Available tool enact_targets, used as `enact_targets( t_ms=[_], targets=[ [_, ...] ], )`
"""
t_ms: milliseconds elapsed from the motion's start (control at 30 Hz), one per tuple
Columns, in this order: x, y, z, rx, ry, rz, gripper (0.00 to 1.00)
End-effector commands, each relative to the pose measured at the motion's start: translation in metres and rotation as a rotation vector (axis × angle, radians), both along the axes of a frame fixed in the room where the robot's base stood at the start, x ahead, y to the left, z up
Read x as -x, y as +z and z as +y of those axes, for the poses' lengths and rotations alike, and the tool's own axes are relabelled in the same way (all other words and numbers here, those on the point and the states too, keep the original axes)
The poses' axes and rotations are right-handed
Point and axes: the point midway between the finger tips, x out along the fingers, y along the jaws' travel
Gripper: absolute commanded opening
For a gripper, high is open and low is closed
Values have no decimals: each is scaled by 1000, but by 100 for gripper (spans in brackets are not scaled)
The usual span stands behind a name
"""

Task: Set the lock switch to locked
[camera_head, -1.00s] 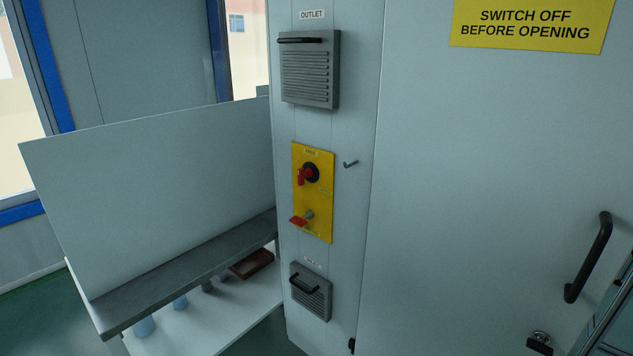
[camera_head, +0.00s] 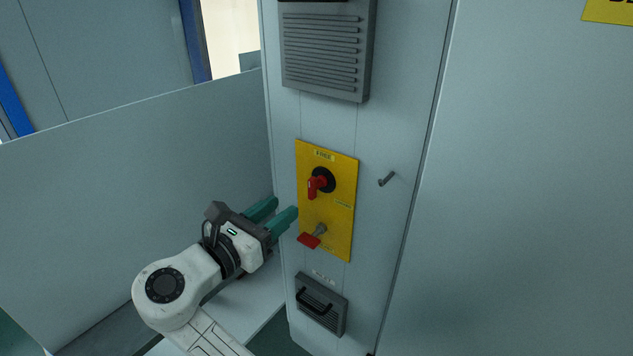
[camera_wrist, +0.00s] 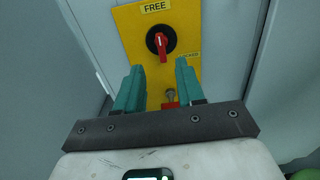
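A yellow panel (camera_head: 340,215) is fixed on the pale column. Its red rotary switch (camera_head: 314,188) sits on a round black base; the red handle hangs roughly downward. The wrist view shows the switch (camera_wrist: 161,44) with a FREE label above it and a partly covered label, apparently LOCKED, to its lower right. Below is a grey fitting with a red tag (camera_head: 309,241). My gripper (camera_head: 285,209) is left of the panel, its two green fingers apart and empty. In the wrist view the gripper (camera_wrist: 159,68) has its fingertips below the switch, one each side, not seen touching it.
A louvred vent (camera_head: 320,52) is above, and a smaller vent with a black handle (camera_head: 320,306) below. A grey upright board (camera_head: 130,170) stands behind my arm. The wide door to the right is clear near the panel.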

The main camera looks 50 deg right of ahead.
Motion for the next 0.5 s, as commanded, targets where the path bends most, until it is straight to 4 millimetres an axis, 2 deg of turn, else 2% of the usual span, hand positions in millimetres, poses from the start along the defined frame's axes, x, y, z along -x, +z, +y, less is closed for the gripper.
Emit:
enact_targets(
  t_ms=[500],
  targets=[
    [-2, 0, -85, -3, -2, -2, 38]
  ],
)
